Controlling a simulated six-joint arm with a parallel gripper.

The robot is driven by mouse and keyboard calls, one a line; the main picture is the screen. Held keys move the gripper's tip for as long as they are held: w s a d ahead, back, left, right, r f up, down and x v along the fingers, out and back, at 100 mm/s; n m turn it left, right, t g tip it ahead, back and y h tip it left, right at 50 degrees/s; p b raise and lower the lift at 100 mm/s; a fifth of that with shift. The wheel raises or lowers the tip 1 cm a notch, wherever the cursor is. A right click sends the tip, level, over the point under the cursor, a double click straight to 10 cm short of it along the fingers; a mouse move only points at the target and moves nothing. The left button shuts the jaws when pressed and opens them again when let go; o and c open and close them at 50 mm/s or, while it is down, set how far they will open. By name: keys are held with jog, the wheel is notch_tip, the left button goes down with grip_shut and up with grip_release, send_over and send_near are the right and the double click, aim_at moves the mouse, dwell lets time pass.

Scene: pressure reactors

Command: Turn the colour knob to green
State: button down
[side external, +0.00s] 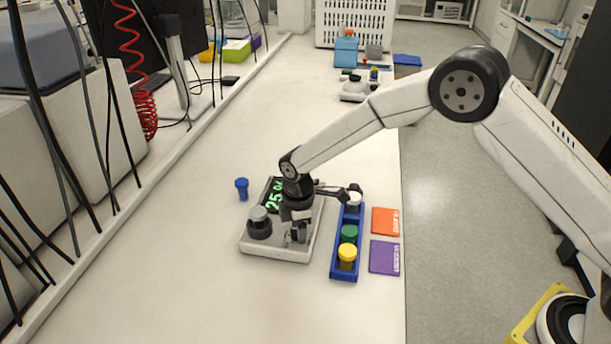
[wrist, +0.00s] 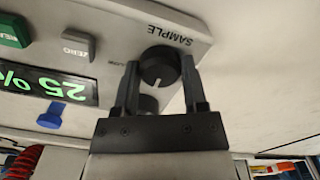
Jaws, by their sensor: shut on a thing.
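A round black knob (wrist: 160,66) with a white pointer line sits on the pale panel of a device (wrist: 165,32), by the word SAMPLE. In the wrist view the pointer line points down, toward my gripper's base. My gripper (wrist: 160,72) has one finger on each side of the knob and is shut on it. In the side view my gripper (side external: 299,236) reaches down onto the front right of the device (side external: 275,250) and hides the knob there. No green mark for the knob is readable.
The device has a display (wrist: 50,82) reading 25 %, a green button (wrist: 14,31) and a grey ZERO button (wrist: 78,43). A blue rack (side external: 346,272) with white, green and yellow tops stands close right, beside orange (side external: 385,221) and purple (side external: 384,257) cards. A blue-topped piece (side external: 242,188) stands left.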

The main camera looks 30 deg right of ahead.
jog(key=shift+c, duration=0.6)
grip_release()
jog(key=shift+r, duration=0.15)
jog(key=shift+r, duration=3.8)
jog(key=shift+d, duration=0.1)
